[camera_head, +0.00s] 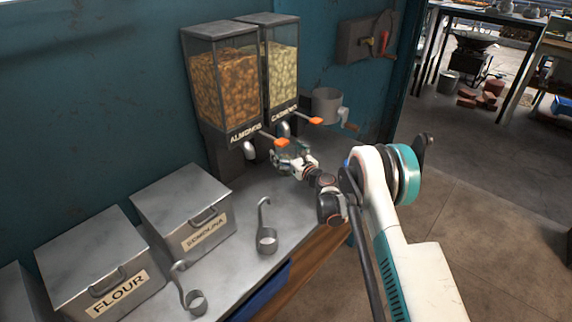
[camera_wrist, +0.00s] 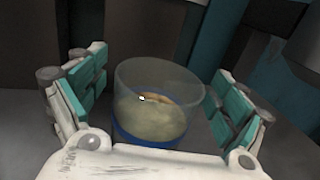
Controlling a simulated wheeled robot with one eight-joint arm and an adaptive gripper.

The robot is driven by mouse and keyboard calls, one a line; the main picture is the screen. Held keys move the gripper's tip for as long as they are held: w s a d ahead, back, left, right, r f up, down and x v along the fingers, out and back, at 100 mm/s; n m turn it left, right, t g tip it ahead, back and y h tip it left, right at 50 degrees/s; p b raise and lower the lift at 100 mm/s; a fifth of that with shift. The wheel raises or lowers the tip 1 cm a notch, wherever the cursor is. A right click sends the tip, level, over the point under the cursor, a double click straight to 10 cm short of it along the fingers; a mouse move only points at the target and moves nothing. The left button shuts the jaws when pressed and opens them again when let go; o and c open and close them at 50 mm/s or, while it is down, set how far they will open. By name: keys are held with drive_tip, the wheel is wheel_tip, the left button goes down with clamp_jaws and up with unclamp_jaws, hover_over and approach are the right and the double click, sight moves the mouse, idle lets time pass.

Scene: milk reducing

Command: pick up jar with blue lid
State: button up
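In the wrist view a clear round jar (camera_wrist: 158,105) holds pale yellowish contents, with a blue band around its lower edge. No blue lid shows on its upper end. My gripper (camera_wrist: 160,70) has its two teal-padded fingers spread on either side of the jar. A gap shows at the left finger; at the right finger I cannot tell whether it touches. In the head view my gripper (camera_head: 288,157) is low in front of the dispensers, above the metal counter (camera_head: 245,205). I cannot make out the jar there.
An almond dispenser (camera_head: 225,85) and a second dispenser (camera_head: 282,75) stand right behind my gripper, their orange levers overhanging it. A metal grinder (camera_head: 326,104) is at the right. Flour (camera_head: 95,265) and semolina (camera_head: 180,205) boxes and two ladles (camera_head: 266,238) occupy the counter's left and front.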

drive_tip(key=c, duration=1.6)
drive_tip(key=shift+r, duration=0.1)
drive_tip(key=shift+r+p, duration=0.45)
drive_tip(key=shift+r, duration=0.15)
drive_tip(key=v, duration=0.6)
drive_tip(key=r+v, duration=0.1)
drive_tip(key=v, duration=0.5)
drive_tip(key=r+v, duration=0.1)
drive_tip(key=v, duration=0.4)
drive_tip(key=shift+s+d, duration=0.3)
